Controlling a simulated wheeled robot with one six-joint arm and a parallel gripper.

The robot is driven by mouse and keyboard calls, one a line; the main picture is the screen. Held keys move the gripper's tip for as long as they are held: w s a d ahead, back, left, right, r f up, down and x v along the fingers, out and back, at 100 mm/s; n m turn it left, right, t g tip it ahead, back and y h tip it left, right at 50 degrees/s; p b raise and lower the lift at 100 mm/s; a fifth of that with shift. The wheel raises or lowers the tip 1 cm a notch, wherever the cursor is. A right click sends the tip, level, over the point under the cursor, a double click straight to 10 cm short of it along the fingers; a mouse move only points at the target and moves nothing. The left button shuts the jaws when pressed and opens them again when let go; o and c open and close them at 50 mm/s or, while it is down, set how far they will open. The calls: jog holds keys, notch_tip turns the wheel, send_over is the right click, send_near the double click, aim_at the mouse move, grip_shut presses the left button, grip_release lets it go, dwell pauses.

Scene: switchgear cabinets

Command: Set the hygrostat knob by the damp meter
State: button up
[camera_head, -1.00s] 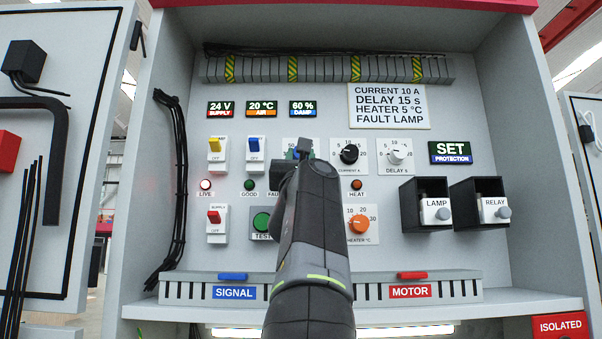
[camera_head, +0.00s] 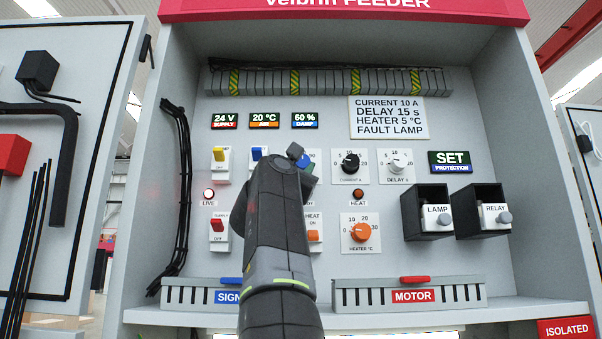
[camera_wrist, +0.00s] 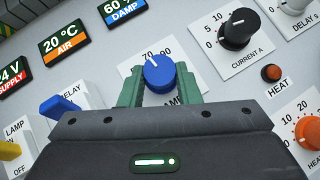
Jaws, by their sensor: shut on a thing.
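The hygrostat knob is a blue dial (camera_wrist: 160,73) with a white pointer line, on a white scale plate with 70 and 90 showing at its top. My gripper (camera_wrist: 158,85) has its green fingers on either side of the knob and is shut on it. In the head view my arm hides most of the knob and its plate (camera_head: 315,158). The damp meter (camera_head: 305,121) reads 60 % above it; it also shows in the wrist view (camera_wrist: 122,8). The knob's pointer leans up and slightly left, near the 70.
The black current knob (camera_head: 350,163) and white delay knob (camera_head: 396,167) are to the right. The orange heater knob (camera_head: 361,232) is lower right. The blue relay switch (camera_wrist: 62,105) is close on the left.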

jog(key=shift+a+m+g+h, duration=0.1)
jog(key=shift+m+g+h, duration=0.75)
jog(key=shift+m, duration=0.65)
jog(key=o, duration=1)
jog(key=shift+b+v, duration=3.75)
jog(key=shift+v, duration=3.15)
